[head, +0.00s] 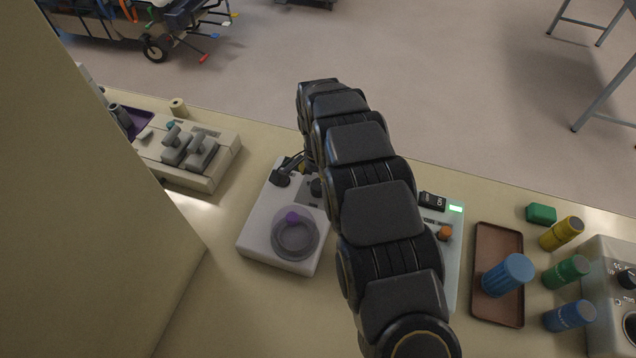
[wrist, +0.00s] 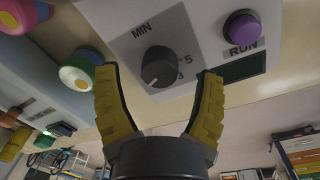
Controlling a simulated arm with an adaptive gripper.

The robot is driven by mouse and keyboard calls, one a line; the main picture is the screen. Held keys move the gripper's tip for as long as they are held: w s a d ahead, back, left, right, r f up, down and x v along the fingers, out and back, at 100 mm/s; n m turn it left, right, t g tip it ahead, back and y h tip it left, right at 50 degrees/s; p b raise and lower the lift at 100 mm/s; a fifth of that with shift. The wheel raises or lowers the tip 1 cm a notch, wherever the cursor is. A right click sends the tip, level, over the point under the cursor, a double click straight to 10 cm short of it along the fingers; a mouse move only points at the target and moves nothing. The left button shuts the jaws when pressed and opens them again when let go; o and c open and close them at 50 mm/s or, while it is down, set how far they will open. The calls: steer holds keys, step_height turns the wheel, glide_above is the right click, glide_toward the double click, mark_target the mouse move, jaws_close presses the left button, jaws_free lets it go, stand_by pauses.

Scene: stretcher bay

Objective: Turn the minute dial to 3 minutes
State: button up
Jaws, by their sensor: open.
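The minute dial (wrist: 160,66) is a dark round knob under the label MIN on a pale panel in the wrist view. The figures 5 and 3 show at its right. I cannot clearly read where its pointer stands. My gripper (wrist: 159,72) is open, its two yellow fingers apart to the left and right of the dial; no contact shows. In the head view my gripper (head: 296,170) is over the back of the white box (head: 256,236), mostly hidden by my arm. The dial cannot be made out surely there.
A purple RUN button (wrist: 242,27) and a dark display (wrist: 243,66) are beside the dial. In the head view, a switch box (head: 216,165) stands left; a device with a green light (head: 456,208), a brown tray (head: 484,240) and coloured cylinders (head: 569,271) stand right.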

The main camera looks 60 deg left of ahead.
steer(key=shift+f, duration=0.75)
steer(key=c, duration=1.1)
steer(key=shift+n, duration=0.3)
steer(key=shift+c, duration=0.2)
steer(key=n, duration=0.3)
steer(key=shift+n, duration=0.4)
steer(key=n, duration=0.4)
steer(key=shift+w+d+n, duration=0.1)
steer(key=shift+n, duration=0.2)
steer(key=n, duration=0.4)
steer(key=shift+y, duration=0.3)
steer(key=shift+n, duration=2.4)
